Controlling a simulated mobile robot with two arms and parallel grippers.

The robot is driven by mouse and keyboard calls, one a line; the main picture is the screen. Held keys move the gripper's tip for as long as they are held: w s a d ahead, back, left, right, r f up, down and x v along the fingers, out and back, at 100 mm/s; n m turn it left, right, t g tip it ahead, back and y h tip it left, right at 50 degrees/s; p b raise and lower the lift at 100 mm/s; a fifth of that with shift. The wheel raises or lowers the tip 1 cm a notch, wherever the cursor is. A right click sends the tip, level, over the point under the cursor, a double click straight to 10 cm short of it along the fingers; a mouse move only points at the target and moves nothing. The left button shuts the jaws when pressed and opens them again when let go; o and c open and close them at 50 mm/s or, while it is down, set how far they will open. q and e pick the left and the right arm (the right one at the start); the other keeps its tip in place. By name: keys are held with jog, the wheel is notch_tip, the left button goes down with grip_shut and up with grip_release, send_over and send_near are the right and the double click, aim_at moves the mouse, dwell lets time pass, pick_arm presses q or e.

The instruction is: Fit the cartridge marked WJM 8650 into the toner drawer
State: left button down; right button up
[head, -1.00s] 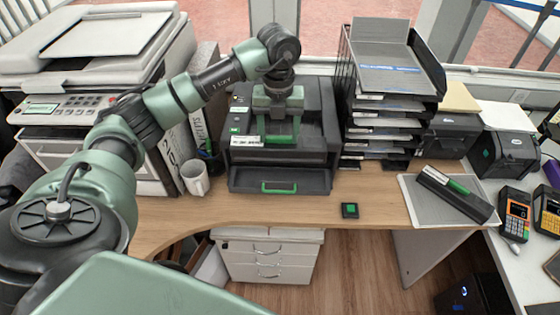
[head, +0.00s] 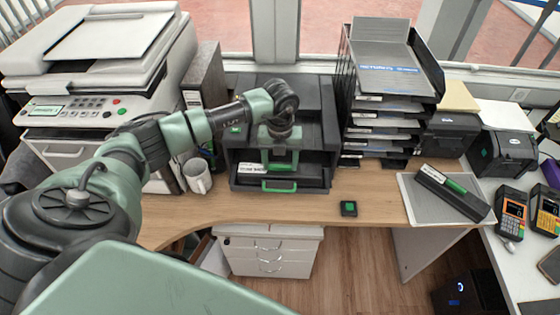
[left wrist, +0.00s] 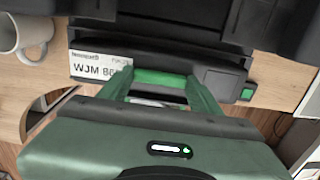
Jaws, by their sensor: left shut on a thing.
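My left gripper (head: 280,158) is shut on the green handle of a dark cartridge (left wrist: 225,82); it also shows in the left wrist view (left wrist: 160,88). The cartridge's white label (left wrist: 97,68) reads WJM 86, with the last digits hidden by a finger. In the head view the label (head: 250,168) shows left of the handle. The cartridge is low at the toner drawer (head: 315,184), which is out at the bottom of the black printer and has a green handle on its front. I cannot tell whether the cartridge is fully seated. My right gripper is not in view.
A second dark cartridge (head: 450,192) with a green handle lies on the grey mat (head: 418,205) at right. A small black block (head: 349,208) with a green square sits near the desk edge. A white mug (head: 198,176) stands left of the printer; a tray stack (head: 385,120) stands right.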

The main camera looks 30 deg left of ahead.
aim_at(280, 165)
pick_arm(q)
jog(key=shift+f+b, duration=0.3)
jog(key=shift+c, duration=1.6)
grip_release()
jog(key=shift+r, duration=0.1)
jog(key=shift+r+p, duration=0.35)
jog(key=shift+p, duration=0.05)
jog(key=shift+r+b, duration=0.3)
notch_tip(280, 165, up, 11)
jog(key=b, duration=0.2)
